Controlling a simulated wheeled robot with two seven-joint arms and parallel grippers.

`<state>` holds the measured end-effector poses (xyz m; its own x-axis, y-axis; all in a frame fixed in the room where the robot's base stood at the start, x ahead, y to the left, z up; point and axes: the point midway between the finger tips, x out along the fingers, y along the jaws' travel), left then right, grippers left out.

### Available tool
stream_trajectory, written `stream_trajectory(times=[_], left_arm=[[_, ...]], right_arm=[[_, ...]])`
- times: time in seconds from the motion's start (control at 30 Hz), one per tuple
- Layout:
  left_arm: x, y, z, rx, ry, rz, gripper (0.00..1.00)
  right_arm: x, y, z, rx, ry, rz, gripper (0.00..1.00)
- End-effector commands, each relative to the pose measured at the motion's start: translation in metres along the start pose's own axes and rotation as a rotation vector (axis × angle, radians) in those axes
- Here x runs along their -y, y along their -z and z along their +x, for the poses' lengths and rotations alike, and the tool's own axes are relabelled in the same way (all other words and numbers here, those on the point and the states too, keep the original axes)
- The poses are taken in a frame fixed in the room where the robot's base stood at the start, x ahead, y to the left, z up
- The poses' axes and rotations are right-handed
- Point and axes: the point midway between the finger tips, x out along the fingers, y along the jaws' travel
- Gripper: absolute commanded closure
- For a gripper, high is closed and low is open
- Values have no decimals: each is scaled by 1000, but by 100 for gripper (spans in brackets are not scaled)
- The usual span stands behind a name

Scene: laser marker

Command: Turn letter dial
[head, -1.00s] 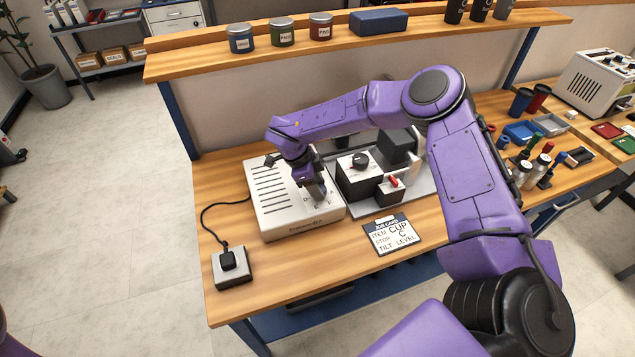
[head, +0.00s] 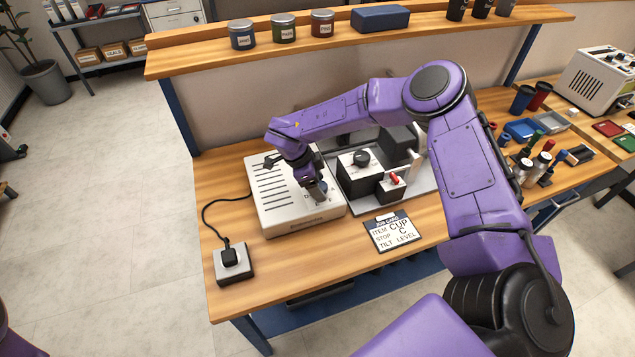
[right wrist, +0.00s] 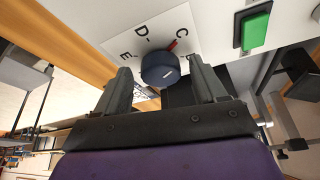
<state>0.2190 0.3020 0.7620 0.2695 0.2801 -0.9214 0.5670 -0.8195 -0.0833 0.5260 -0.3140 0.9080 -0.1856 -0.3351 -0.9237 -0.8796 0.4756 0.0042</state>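The letter dial is a dark blue round knob (right wrist: 160,68) on a white plate with the letters C, D and E, seen in the right wrist view. A red pointer mark beside the knob lies close to the C. My right gripper (head: 318,194) is low over the front right of the white marker box (head: 280,205). In the right wrist view its two fingers stand apart on either side of the knob, with gaps visible. In the head view the gripper mostly hides the dial. A job card (head: 393,231) reads item CUP, stop C, tilt LEVEL. My left gripper is out of view.
A green rocker switch (right wrist: 254,29) sits near the dial plate. Right of the box stand a fixture with a black knob (head: 360,158) and a red-switched block (head: 392,185). A power block (head: 233,263) is at the bench's front left. Bare bench lies around the card.

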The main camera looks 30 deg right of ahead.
Motion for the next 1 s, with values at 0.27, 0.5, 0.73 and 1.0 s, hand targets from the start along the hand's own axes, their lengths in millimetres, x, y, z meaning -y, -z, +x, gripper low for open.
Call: stream_trajectory(times=[0.27, 0.5, 0.73, 1.0], left_arm=[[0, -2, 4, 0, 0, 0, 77], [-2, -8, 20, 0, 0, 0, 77], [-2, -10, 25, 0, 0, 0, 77], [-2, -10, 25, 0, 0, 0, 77]], right_arm=[[2, 0, -10, 1, 4, 4, 29], [2, -2, -66, 1, 7, 2, 29], [1, -2, -102, 0, 2, 0, 29], [1, -1, -106, -1, 0, 0, 29]])
